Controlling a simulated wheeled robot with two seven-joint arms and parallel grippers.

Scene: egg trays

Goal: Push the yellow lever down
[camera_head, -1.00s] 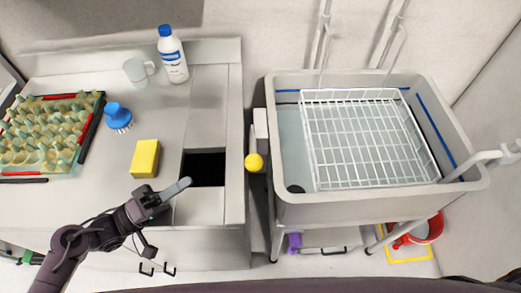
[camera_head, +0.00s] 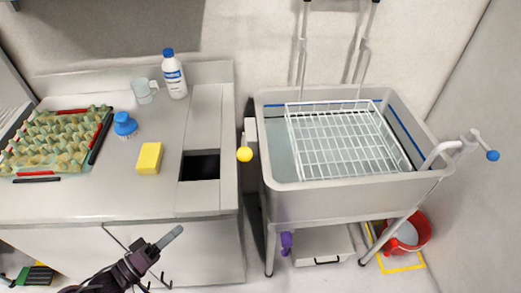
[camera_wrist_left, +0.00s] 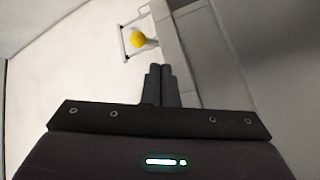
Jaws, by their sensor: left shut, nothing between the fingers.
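The yellow lever knob (camera_head: 244,154) sits on a thin arm in the gap between the counter and the sink. It also shows in the left wrist view (camera_wrist_left: 138,39), ahead of the fingers and a little left, on a pale frame. My left gripper (camera_head: 174,236) is shut and empty, low in front of the counter, left of and nearer than the knob. In the left wrist view its two fingers (camera_wrist_left: 161,82) lie together and point toward the knob without touching it. My right gripper does not show.
The counter (camera_head: 90,200) holds a yellow sponge (camera_head: 149,158), blue brush (camera_head: 124,123), bottle (camera_head: 173,76), clear mug (camera_head: 144,91) and egg tray (camera_head: 55,142). A square opening (camera_head: 200,166) is near its right edge. The sink (camera_head: 330,200) holds a white wire rack (camera_head: 345,140).

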